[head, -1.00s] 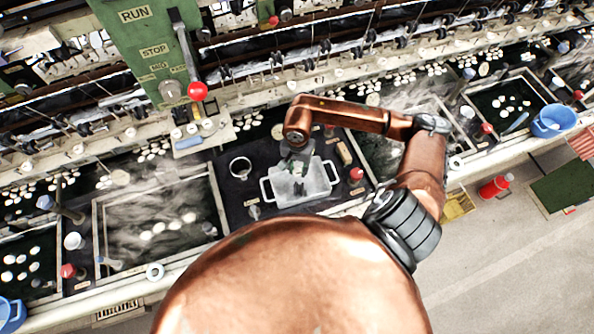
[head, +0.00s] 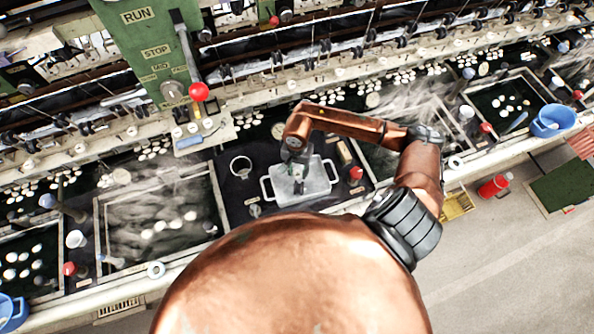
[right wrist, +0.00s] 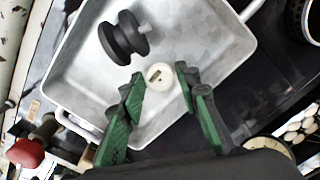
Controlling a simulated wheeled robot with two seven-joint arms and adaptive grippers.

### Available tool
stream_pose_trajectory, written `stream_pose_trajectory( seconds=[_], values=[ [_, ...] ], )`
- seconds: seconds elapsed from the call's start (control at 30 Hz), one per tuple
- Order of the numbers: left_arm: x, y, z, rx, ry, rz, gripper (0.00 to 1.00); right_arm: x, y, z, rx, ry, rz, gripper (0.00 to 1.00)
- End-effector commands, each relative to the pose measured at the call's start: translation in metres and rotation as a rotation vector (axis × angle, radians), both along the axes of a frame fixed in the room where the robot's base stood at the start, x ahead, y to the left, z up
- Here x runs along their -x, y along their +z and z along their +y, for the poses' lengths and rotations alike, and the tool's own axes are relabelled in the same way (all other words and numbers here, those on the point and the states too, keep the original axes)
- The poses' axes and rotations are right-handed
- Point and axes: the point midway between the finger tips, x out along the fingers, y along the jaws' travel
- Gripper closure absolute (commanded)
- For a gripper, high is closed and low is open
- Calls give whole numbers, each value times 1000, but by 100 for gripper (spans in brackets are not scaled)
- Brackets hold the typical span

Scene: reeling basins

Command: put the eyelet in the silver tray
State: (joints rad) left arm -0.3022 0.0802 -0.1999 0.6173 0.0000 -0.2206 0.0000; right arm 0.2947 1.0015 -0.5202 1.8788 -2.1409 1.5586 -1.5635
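The silver tray (head: 322,184) stands on the dark bench in the head view, and it fills much of the right wrist view (right wrist: 205,45). The eyelet (right wrist: 160,76), a small round whitish piece with a dark slot, shows over the tray floor in the right wrist view. It sits between the green-padded fingertips of my right gripper (right wrist: 160,78), with a gap on both sides. The right gripper is open and points down into the tray; it also shows in the head view (head: 298,172). I cannot tell whether the eyelet touches the floor. My left gripper is not seen.
A black spool (right wrist: 124,38) lies in the tray beside the eyelet. A ring-like cup (head: 241,167) stands left of the tray, and a red-topped piece (head: 356,173) stands right of it. Water basins with white cocoons flank the bench. A lever with a red knob (head: 199,92) hangs behind.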

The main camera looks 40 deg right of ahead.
Motion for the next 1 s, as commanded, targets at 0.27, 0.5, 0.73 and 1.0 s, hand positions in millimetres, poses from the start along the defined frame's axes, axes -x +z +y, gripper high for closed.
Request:
stream_pose_trajectory(
  seconds=[0.27, 0.5, 0.73, 1.0],
  values=[
    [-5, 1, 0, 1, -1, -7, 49, 0, 1, 0, -1, 0, -1, 59],
    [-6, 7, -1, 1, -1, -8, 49, 0, 6, 1, -2, 0, -1, 59],
    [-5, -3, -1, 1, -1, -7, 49, -2, 45, -1, 2, 3, -6, 59],
    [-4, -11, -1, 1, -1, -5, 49, -1, 99, 0, 1, 1, -3, 59]
  ],
)
